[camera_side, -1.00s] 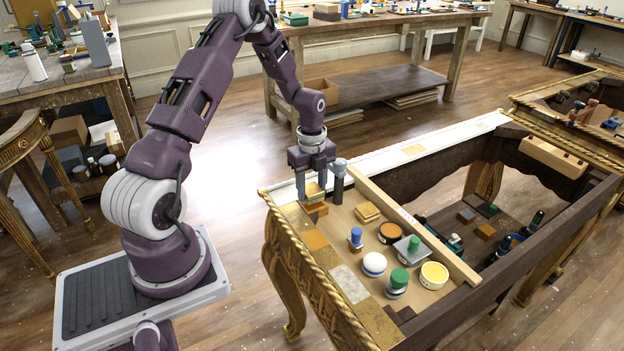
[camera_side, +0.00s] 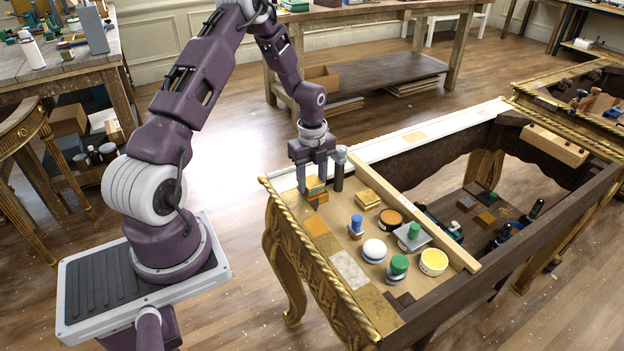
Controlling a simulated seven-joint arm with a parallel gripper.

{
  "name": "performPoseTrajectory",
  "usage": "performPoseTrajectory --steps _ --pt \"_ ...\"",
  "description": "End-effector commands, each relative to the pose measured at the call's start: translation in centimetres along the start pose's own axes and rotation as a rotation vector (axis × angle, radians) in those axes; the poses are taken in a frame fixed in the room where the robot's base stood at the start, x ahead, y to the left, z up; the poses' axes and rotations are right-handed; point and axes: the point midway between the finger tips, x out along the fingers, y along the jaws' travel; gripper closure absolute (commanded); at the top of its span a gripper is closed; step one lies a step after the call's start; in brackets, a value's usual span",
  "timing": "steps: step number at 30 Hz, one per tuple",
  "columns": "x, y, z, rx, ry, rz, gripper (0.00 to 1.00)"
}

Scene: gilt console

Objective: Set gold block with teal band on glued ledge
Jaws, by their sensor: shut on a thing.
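The gold block with teal band (camera_side: 315,184) is between the fingers of my gripper (camera_side: 316,186), which is shut on it, at the near left corner of the gilt console. An orange-brown block (camera_side: 317,197) shows directly below it; I cannot tell whether the two touch. A pale ledge (camera_side: 375,154) runs along the console's back edge, with a tan patch (camera_side: 414,136) on it that may be glue. The fingers hide part of the held block.
A dark upright tool (camera_side: 339,170) stands close to the right of my gripper. Stacked gold pieces (camera_side: 367,198), an orange-topped tin (camera_side: 388,219), a white-topped jar (camera_side: 374,252) and a yellow tin (camera_side: 433,262) stand on the console. A wooden rail (camera_side: 418,218) bounds this area.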

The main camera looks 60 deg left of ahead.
Motion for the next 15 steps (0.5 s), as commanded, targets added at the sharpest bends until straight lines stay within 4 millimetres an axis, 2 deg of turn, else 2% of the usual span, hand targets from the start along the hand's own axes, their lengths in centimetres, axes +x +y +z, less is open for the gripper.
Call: performPoseTrajectory --steps 8,9,12,15 --pt "0.08 -0.01 0.00 0.000 0.000 0.000 0.96" --pt "0.08 -0.01 0.00 0.000 0.000 0.000 0.51" --pt "0.08 -0.01 0.00 0.000 0.000 0.000 0.32" --pt "0.08 -0.01 0.00 0.000 0.000 0.000 0.30"
